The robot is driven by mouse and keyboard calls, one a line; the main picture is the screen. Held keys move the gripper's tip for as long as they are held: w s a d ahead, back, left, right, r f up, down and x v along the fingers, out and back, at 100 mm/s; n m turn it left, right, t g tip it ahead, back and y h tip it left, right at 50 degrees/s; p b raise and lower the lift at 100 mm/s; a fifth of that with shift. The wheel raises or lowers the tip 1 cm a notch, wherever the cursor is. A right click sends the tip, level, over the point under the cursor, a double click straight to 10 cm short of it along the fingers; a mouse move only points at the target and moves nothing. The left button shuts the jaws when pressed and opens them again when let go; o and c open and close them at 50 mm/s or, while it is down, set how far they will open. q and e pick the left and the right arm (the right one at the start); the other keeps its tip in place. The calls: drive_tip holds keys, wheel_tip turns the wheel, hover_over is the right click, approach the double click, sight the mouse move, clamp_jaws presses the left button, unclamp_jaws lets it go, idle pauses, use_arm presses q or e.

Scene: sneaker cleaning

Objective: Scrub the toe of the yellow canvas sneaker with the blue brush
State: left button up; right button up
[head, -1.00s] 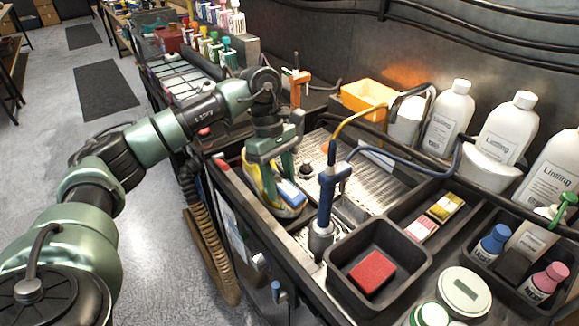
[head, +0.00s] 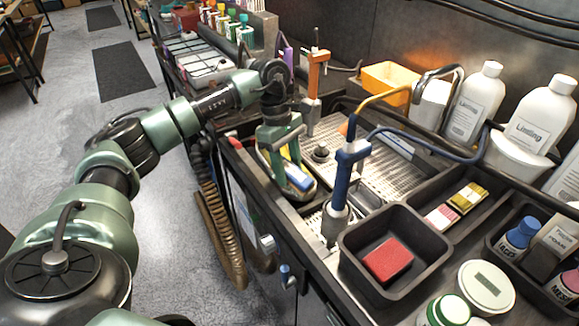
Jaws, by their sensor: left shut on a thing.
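My left gripper (head: 284,160) reaches down over the near left part of the workbench, its green fingers at the sneaker. It is shut on the blue brush (head: 298,177), a blue block with a pale underside. The yellow canvas sneaker (head: 291,152) is mostly hidden behind the fingers; a yellow patch and part of its sole show. The brush appears low against the sneaker, but I cannot tell whether they touch. My right gripper is not in view.
A blue upright tap-like tool (head: 346,180) stands just right of the sneaker. A black bin (head: 430,240) holds a red sponge (head: 388,261). A metal grate (head: 385,172), a yellow tub (head: 388,82) and white bottles (head: 472,105) are behind. Open floor lies left.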

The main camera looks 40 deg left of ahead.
sight(298, 169)
use_arm(q)
drive_tip(key=shift+w+a+f+b, duration=0.1)
drive_tip(key=shift+a+f+b, duration=0.05)
drive_tip(key=shift+f+b, duration=0.35)
drive_tip(key=shift+a+f+b, duration=0.1)
drive_tip(key=shift+f+b, duration=0.2)
drive_tip(key=shift+f, duration=0.3)
idle(0.6)
